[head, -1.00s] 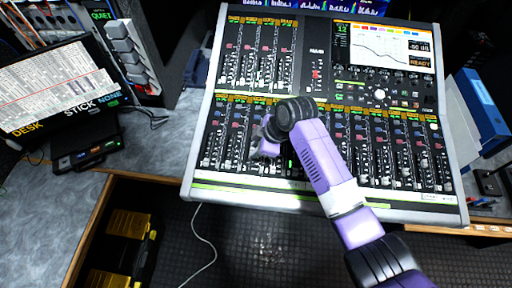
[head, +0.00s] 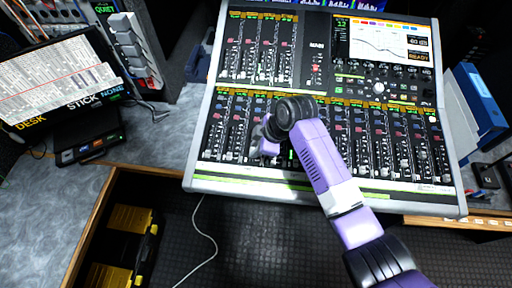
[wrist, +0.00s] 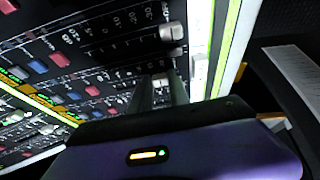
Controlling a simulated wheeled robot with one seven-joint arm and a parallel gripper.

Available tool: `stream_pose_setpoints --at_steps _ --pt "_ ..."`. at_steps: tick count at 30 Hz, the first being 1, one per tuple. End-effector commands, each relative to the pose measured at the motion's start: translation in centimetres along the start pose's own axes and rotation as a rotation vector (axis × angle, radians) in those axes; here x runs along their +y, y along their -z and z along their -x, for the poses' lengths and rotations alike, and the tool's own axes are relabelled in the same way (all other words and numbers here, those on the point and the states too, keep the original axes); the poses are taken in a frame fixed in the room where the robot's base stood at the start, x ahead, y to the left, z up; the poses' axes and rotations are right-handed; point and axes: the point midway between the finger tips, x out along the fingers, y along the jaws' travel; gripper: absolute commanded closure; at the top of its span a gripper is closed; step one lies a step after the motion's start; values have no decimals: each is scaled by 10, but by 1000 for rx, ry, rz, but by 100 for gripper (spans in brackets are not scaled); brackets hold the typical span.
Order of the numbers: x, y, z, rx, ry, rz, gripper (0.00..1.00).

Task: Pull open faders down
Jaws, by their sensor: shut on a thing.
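The mixing console (head: 320,187) fills the middle of the head view, with a lower bank of fader strips along its near side. Several fader caps sit near the bottom of their slots, and others on the right (head: 405,163) stand higher. My gripper (head: 264,146) is low over the left-centre part of this bank, partly hidden by my wrist. In the wrist view my fingers (wrist: 166,90) are closed around a pale fader cap (wrist: 160,82), which is partly hidden by them. A neighbouring fader cap (wrist: 171,32) stands just beyond, apart from the fingers.
An upper fader bank (head: 262,48) and a lit screen (head: 385,45) lie at the console's far side. A cue sheet (head: 55,78) and a stack of grey keys (head: 130,45) stand left. A blue binder (head: 478,100) is right. An open drawer with yellow cases (head: 122,240) lies below left.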

Motion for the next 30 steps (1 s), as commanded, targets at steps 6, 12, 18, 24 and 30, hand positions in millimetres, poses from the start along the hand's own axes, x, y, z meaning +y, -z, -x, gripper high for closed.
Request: stream_pose_setpoints --at_steps 6,12,18,24,30 --pt "0 0 0 1 0 0 56" --pt "0 0 0 0 0 0 56" --pt "0 0 6 1 -1 0 56" --pt "1 0 36 2 -3 0 56" --pt "0 0 65 1 -3 0 56"
